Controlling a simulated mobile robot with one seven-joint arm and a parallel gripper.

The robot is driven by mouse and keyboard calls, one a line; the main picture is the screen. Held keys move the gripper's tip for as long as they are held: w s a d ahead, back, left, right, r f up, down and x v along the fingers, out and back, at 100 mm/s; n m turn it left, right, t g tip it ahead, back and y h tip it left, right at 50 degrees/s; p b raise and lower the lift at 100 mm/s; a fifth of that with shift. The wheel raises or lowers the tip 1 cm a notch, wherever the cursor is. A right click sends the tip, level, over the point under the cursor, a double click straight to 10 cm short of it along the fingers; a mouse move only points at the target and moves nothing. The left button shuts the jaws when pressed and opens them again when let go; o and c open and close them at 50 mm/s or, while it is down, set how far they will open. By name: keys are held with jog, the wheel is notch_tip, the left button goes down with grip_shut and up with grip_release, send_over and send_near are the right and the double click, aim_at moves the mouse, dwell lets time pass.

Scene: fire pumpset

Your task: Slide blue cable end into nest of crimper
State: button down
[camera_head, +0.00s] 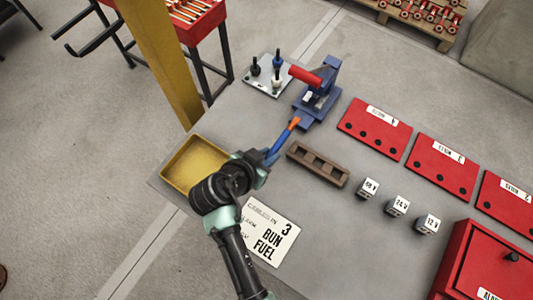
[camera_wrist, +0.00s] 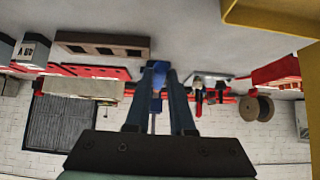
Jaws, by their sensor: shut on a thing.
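The blue crimper (camera_head: 316,107) with a red handle (camera_head: 305,75) stands on the grey table in the head view. My gripper (camera_head: 272,154) is shut on the blue cable (camera_head: 283,138), left of and nearer than the crimper. The cable's orange end (camera_head: 294,123) points up and right toward the crimper's base. It looks close to the crimper's near side, but I cannot tell whether it touches. In the wrist view, my two dark fingers (camera_wrist: 157,72) close around a blue piece. The nest itself is not clearly visible.
A brown slotted block (camera_head: 317,164) lies right of the cable. A yellow tray (camera_head: 195,165) is left of my gripper. A plate with several plugs (camera_head: 268,76) stands beyond, left of the crimper. Red panels (camera_head: 375,127) and small labelled cubes (camera_head: 368,187) are at right.

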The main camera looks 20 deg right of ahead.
aim_at(280, 146)
jog(key=shift+b+x, duration=0.9)
jog(key=shift+x, duration=0.25)
jog(key=shift+w+d+r+b+x, duration=0.1)
jog(key=shift+r+b+x, duration=0.05)
jog(key=shift+b+x, duration=0.9)
jog(key=shift+w+d+r+b+x, duration=0.15)
jog(key=shift+b+x, duration=0.45)
jog(key=shift+x, duration=0.85)
jog(key=shift+w+d+f, duration=0.1)
jog(key=shift+w+d, duration=0.2)
jog(key=shift+d, duration=0.1)
jog(key=shift+w+d+b, duration=0.1)
jog(key=shift+d+b, duration=0.05)
jog(key=shift+b, duration=0.2)
jog(key=shift+w+d+b, duration=0.5)
jog(key=shift+w+d, duration=0.35)
jog(key=shift+d, duration=0.3)
jog(key=shift+w+d+b, duration=0.45)
jog(key=shift+w+d, duration=0.45)
jog(key=shift+d, duration=0.25)
jog(key=c, duration=0.7)
grip_release()
